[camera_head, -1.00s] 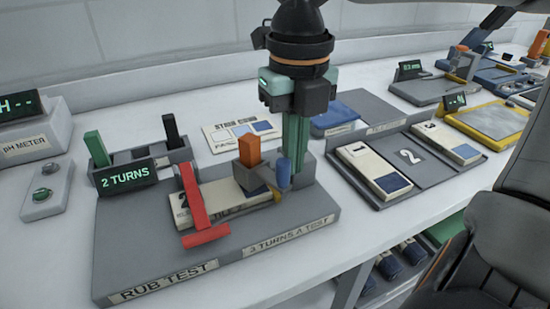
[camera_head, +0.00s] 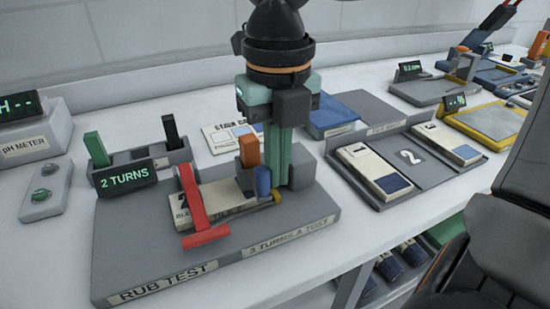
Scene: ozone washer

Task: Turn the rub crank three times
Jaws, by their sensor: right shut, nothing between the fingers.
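The grey rub test station (camera_head: 130,240) stands on the bench, and its display (camera_head: 125,179) reads "2 TURNS". Its crank has an upright blue knob (camera_head: 263,182) at the end of a brass-coloured arm (camera_head: 258,204), just right of the orange block (camera_head: 249,150). A red clamp arm (camera_head: 193,205) lies over the pale labelled panel (camera_head: 218,198). My right gripper (camera_head: 277,178) points down with its green fingers shut and empty. They appear directly beside the blue knob, on its right; I cannot tell whether they touch it. My left gripper is out of view.
Green (camera_head: 96,150) and black (camera_head: 169,130) uprights stand at the station's back left. A pH meter (camera_head: 35,135) is further left. A grey tray with two sample cards (camera_head: 375,172) lies to the right. A blue-topped pad (camera_head: 330,117) sits behind my gripper.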

